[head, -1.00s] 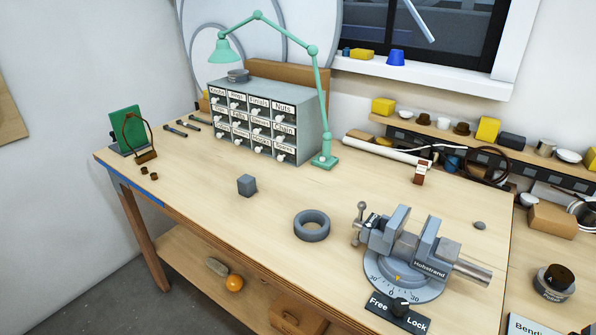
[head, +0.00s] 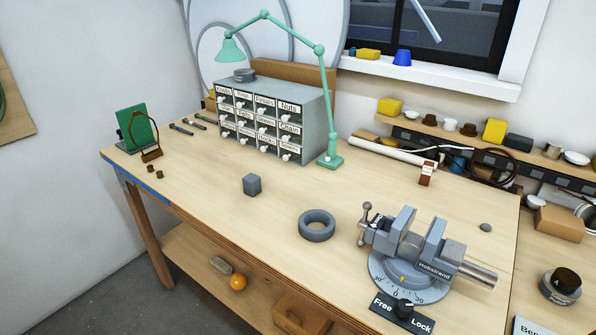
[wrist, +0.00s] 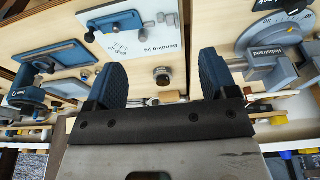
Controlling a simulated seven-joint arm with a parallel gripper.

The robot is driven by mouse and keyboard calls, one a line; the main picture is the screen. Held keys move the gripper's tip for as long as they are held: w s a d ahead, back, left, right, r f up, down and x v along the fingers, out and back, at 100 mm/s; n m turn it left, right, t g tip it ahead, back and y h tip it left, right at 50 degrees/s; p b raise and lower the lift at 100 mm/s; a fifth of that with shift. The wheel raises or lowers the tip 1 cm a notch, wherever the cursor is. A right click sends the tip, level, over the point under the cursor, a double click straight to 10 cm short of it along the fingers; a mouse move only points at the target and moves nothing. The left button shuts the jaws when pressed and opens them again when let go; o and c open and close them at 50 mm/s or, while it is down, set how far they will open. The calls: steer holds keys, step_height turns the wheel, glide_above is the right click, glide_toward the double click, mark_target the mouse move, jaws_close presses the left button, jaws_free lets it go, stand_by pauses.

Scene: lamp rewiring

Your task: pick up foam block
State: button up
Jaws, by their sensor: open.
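A small dark grey cube (head: 252,185), which looks like the foam block, sits on the wooden workbench (head: 215,215), left of a grey ring (head: 317,226) and in front of the drawer cabinet. My gripper (wrist: 160,78) shows only in the wrist view. Its two blue fingers are wide apart with nothing between them. The grey cube is not visible in the wrist view, and my gripper is not visible in the head view.
A vise (head: 412,250) on a round dial base stands at the right. The drawer cabinet (head: 311,122) and a green lamp (head: 331,160) stand behind the cube. A green board (head: 136,127) is at the far left. The bench around the cube is clear.

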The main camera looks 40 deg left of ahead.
steer(key=w+v, duration=0.1)
steer(key=v, duration=0.4)
steer(key=w+a+r+m+y, duration=0.2)
steer(key=w+a+y, duration=0.1)
steer(key=w+a, duration=0.55)
steer(key=w+a+r+m+y, duration=0.25)
steer(key=w+a, duration=0.35)
steer(key=a, duration=0.5)
steer(key=m+g+y, duration=0.3)
steer(key=m+y, duration=0.5)
steer(key=m, duration=0.5)
glide_above(258, 181)
steer(key=d, duration=0.5)
step_height(258, 181, down, 4)
step_height(258, 181, down, 19)
steer(key=shift+r, duration=0.1)
